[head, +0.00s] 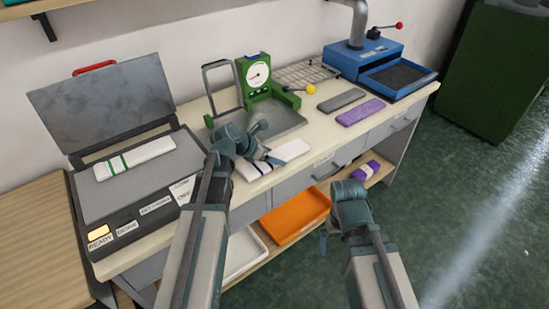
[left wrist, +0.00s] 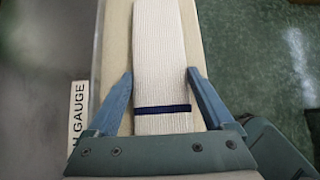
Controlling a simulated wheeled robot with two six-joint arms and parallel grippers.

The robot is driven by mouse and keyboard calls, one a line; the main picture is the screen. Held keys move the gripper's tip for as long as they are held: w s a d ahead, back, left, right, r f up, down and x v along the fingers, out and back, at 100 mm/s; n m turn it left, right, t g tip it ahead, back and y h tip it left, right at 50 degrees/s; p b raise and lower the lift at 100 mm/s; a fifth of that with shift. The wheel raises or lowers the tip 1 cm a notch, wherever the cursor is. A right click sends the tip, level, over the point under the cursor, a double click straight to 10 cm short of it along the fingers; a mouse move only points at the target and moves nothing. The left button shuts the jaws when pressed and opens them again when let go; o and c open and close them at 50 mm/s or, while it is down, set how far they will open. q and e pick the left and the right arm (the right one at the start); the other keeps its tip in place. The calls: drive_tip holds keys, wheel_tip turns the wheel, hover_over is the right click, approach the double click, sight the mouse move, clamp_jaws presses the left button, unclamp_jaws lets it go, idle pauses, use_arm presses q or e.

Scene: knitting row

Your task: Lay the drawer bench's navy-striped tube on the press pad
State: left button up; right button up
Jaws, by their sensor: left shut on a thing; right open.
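The navy-striped tube (head: 287,152) is a flat white knit strip on the drawer bench (head: 310,140), in front of the gauge tray. My left gripper (head: 272,158) is shut on it. In the left wrist view the tube (left wrist: 160,55) runs between the two blue fingers, its navy stripe near the palm; I cannot tell whether it is lifted off the bench top. The press pad (head: 104,187) is grey, under a raised lid (head: 100,100) with a red handle. A white tube with green stripes (head: 135,158) lies on the pad. My right gripper (head: 324,238) is open and empty, low in front of the bench.
A green dial gauge (head: 257,75) stands in a grey tray (head: 285,122) behind the tube. Grey (head: 341,100) and purple (head: 361,112) strips lie further right, near a blue machine (head: 370,62). An orange bin (head: 297,217) and white bin (head: 243,253) are on the shelf below.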

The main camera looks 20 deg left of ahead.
use_arm(q)
wheel_tip(320, 180, up, 10)
drive_tip(key=p, duration=1)
